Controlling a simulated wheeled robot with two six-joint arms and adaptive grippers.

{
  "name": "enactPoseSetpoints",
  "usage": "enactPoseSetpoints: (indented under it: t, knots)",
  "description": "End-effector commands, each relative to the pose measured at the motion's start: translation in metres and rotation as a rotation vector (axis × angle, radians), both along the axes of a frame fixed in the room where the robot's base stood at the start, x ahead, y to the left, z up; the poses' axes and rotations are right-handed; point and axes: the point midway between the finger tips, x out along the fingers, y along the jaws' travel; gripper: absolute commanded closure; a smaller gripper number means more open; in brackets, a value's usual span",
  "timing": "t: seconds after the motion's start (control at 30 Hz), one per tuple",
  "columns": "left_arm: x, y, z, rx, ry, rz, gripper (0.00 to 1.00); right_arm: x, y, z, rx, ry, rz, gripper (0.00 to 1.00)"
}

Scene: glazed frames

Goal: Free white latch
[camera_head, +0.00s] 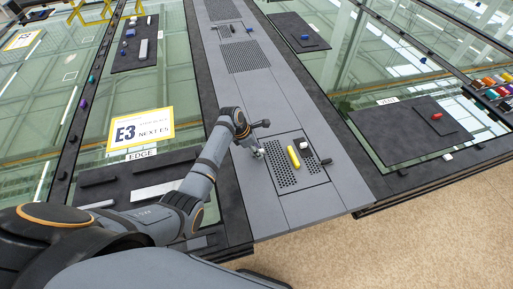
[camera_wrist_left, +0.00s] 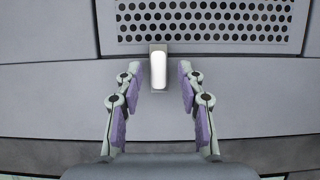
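The white latch (camera_wrist_left: 158,70) is a small upright white piece on a grey mount at the edge of a perforated panel (camera_wrist_left: 210,22) in the left wrist view. My left gripper (camera_wrist_left: 158,76) is open, with one finger on each side of the latch and a visible gap on both sides. In the head view my left gripper (camera_head: 259,153) is at the left edge of the dark perforated panel (camera_head: 283,176); the latch is hard to tell from the fingertips there. My right gripper is in neither view.
On the panel are a yellow bar (camera_head: 293,156), a white block (camera_head: 303,145) and a dark piece (camera_head: 326,161). A dark board with a red piece (camera_head: 436,116) lies at right. A yellow-bordered E3 sign (camera_head: 140,129) lies at left. The grey walkway (camera_head: 260,102) beyond the gripper is mostly clear.

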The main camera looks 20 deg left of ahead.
Motion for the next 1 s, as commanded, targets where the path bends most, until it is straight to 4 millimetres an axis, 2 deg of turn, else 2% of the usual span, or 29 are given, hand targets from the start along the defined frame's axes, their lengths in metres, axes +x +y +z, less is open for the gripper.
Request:
enactPoseSetpoints:
  t: [0.17, 0.27, 0.43, 0.6, 0.83, 1.0]
  knots:
    - [0.0, 0.0, 0.0, 0.0, -0.001, 0.0, 0.63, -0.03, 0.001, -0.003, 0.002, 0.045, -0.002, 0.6]
    - [0.0, 0.0, 0.0, 0.0, -0.001, 0.0, 0.76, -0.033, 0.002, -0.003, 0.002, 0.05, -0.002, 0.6]
    - [0.0, 0.0, 0.001, 0.0, -0.001, 0.0, 0.99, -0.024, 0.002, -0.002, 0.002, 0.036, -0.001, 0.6]
    - [0.0, 0.0, 0.001, 0.0, -0.001, 0.0, 1.0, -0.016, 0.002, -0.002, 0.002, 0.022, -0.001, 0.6]
    - [0.001, 0.001, 0.001, 0.0, -0.001, -0.031, 1.0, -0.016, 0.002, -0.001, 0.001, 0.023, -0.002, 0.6]
    - [0.002, 0.001, 0.002, 0.0, -0.001, -0.113, 1.0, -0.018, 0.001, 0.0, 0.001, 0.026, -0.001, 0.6]
